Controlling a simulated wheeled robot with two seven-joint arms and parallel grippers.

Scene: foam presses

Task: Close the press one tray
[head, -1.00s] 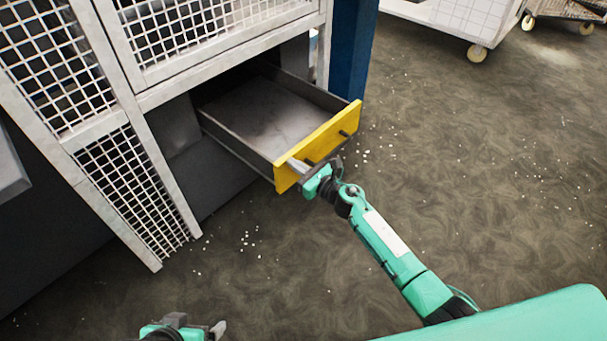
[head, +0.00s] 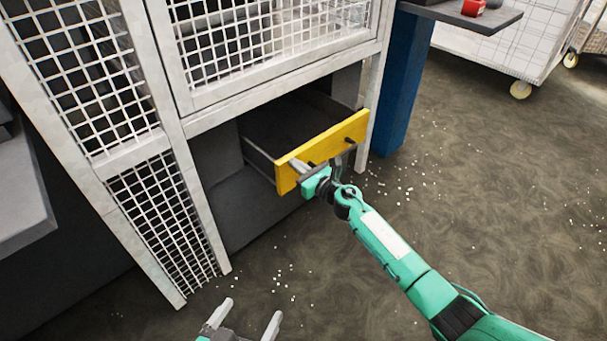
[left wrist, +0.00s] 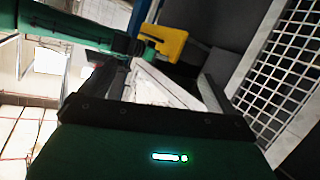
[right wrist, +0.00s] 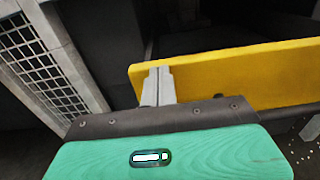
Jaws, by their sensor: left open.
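The press one tray is a dark drawer with a yellow front (head: 325,148) and a dark handle. It sticks partly out of the bay under the mesh cage, and its dark interior shows behind the front. My right gripper (head: 297,166) is at the left part of the yellow front. In the right wrist view its two pale fingers (right wrist: 158,84) are together, with their tips against or very near the front (right wrist: 230,80) and nothing visible between them. My left gripper (head: 245,316) is open and empty, low over the floor, away from the tray. The front also shows in the left wrist view (left wrist: 163,40).
The press frame with white mesh panels (head: 165,215) stands left of the tray. A blue post (head: 405,85) stands just right of it. A grey shelf with a red item (head: 472,8) is at top right, near a wheeled cart (head: 510,50). The floor in front is clear except for white crumbs.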

